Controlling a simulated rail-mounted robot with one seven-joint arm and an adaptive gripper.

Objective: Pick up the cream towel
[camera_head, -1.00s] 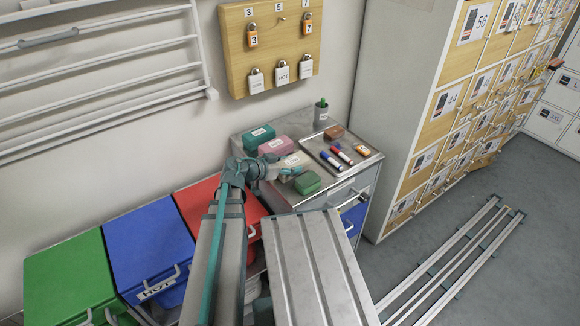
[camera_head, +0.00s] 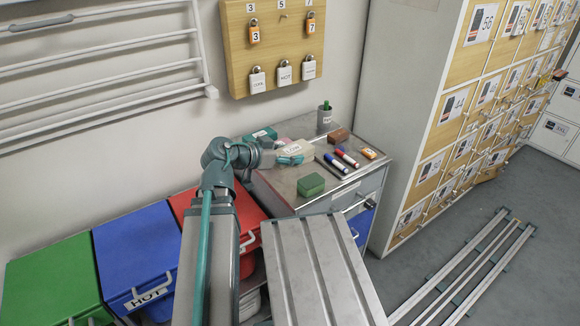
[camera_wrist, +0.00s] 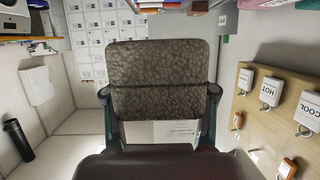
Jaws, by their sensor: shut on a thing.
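The cream towel (camera_head: 296,149) is a folded block with a label on top. In the head view it is at the end of my gripper (camera_head: 287,158), raised above the counter, and it partly covers the pink towel (camera_head: 283,141). In the wrist view the towel (camera_wrist: 160,75) shows as a dark, shaded, speckled block. My gripper (camera_wrist: 159,92) has one finger on each side of it and is shut on it. The towel's far side is hidden in the wrist view.
On the metal counter (camera_head: 284,184) are a green block (camera_head: 311,185), a teal block (camera_head: 262,133), a brown block (camera_head: 338,135), a cup (camera_head: 324,117) and a tray with markers (camera_head: 347,157). A lock board (camera_head: 277,30) hangs behind; lockers (camera_head: 440,150) stand right. Coloured bins (camera_head: 140,250) are left.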

